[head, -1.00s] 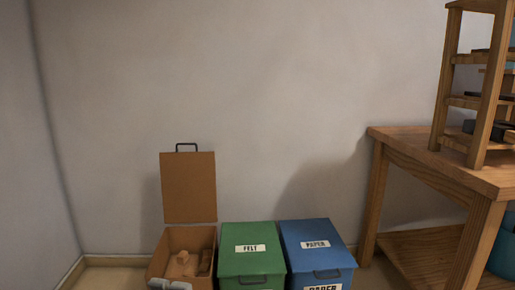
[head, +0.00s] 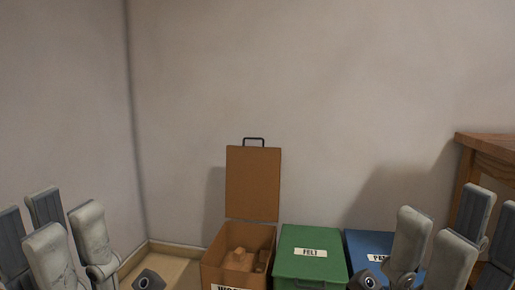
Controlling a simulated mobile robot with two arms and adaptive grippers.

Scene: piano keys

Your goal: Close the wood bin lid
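The wood bin (head: 210,264) is a brown box on the floor against the back wall, below the picture's middle. Its label is cut by the bottom edge. Its brown lid (head: 253,182) stands upright, open, with a dark handle (head: 253,140) on top. Wood pieces (head: 241,260) lie inside. My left gripper (head: 70,245) is at the lower left, fingers spread and empty, apart from the bin. My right gripper (head: 440,250) is at the lower right, fingers spread and empty, in front of the blue bin's right side.
A green felt bin (head: 309,250) with a closed lid stands right of the wood bin. A blue paper bin (head: 362,243) beside it is partly hidden by my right gripper. A wooden table (head: 487,142) is at the right edge. A wall corner is at the left.

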